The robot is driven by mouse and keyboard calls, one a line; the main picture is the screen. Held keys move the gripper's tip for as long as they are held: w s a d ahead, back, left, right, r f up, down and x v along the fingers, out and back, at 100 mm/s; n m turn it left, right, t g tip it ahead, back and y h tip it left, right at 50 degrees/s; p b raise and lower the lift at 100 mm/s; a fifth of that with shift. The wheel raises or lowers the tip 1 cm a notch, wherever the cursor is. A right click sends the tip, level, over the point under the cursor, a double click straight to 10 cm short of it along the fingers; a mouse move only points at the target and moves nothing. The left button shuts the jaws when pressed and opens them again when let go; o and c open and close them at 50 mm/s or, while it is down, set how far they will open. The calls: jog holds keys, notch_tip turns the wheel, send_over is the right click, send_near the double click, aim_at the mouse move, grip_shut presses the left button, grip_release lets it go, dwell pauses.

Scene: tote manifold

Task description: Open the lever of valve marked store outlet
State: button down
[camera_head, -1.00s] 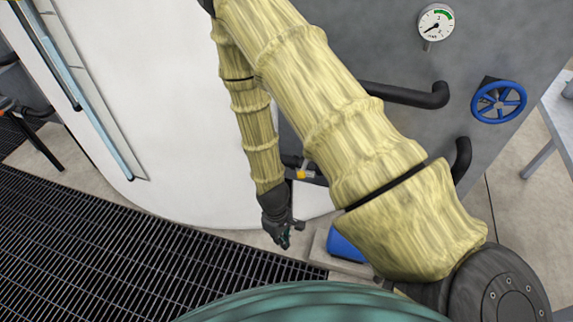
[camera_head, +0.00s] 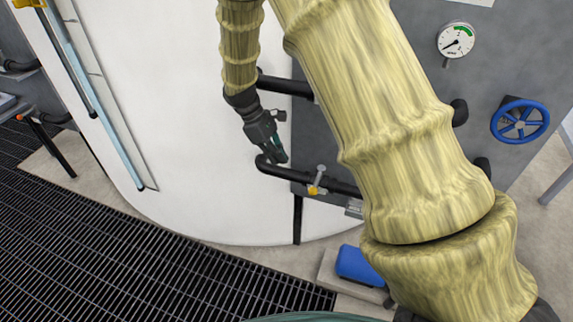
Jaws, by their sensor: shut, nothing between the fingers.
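A small valve (camera_head: 313,188) with a yellow part and a grey stub sits on the lower black pipe (camera_head: 343,188), in front of the grey panel's lower left edge. A small plate (camera_head: 354,207) is just right of it and below the pipe; its text is too small to read, so I cannot tell whether it says store outlet. My gripper (camera_head: 276,158) is shut and empty, pointing down. In the picture it is up and left of the valve, over the bend of the pipe; I cannot tell if it touches the pipe. My arm hides part of the panel.
The grey panel (camera_head: 400,30) carries a gauge (camera_head: 456,40) and a blue handwheel (camera_head: 520,120). A large white tank (camera_head: 170,110) stands behind my gripper. A blue motor-like body (camera_head: 358,265) sits on the floor below. Black grating (camera_head: 150,250) covers the floor at lower left.

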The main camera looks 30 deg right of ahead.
aim_at(317, 180)
jog(key=s+d+f+p, duration=0.1)
jog(key=s+d+f, duration=0.4)
jog(key=s+f, duration=0.1)
jog(key=shift+f, duration=0.6)
jog(key=shift+s+p, duration=0.15)
jog(key=shift+p, duration=0.15)
